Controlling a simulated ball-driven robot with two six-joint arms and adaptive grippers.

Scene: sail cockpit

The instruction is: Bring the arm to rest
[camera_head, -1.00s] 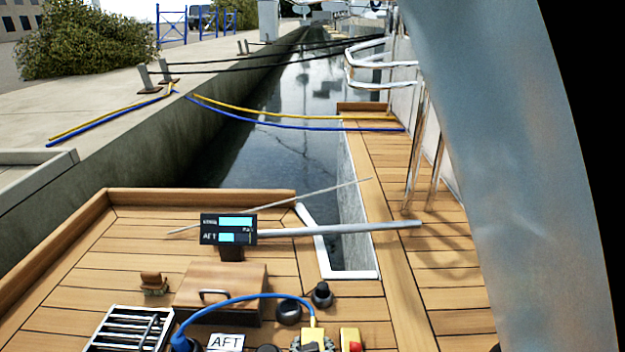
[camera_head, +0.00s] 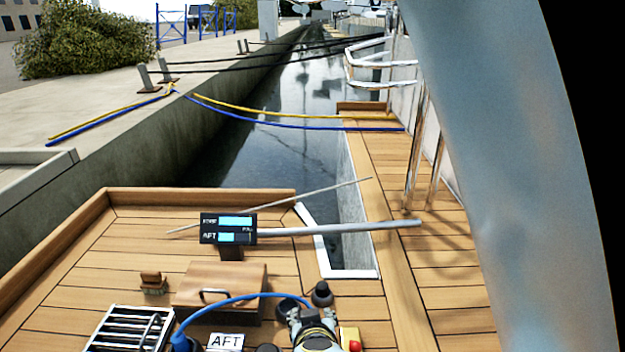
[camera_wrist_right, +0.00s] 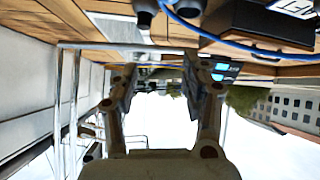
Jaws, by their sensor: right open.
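My right gripper (camera_head: 316,318) shows at the bottom of the head view, over the spot where the blue cable (camera_head: 250,297) ends. It hides the cable's yellow plug. In the right wrist view, which is upside down, the two fingers of my right gripper (camera_wrist_right: 158,82) stand apart with nothing between them. The blue cable also shows in the wrist view (camera_wrist_right: 215,37), beyond the fingers. My left gripper is not in view.
A display (camera_head: 229,229) on a post, a metal tiller bar (camera_head: 350,229), a wooden box (camera_head: 222,283) with a handle, a white grating (camera_head: 128,328), an AFT label (camera_head: 226,342) and a red button (camera_head: 354,346) crowd the deck.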

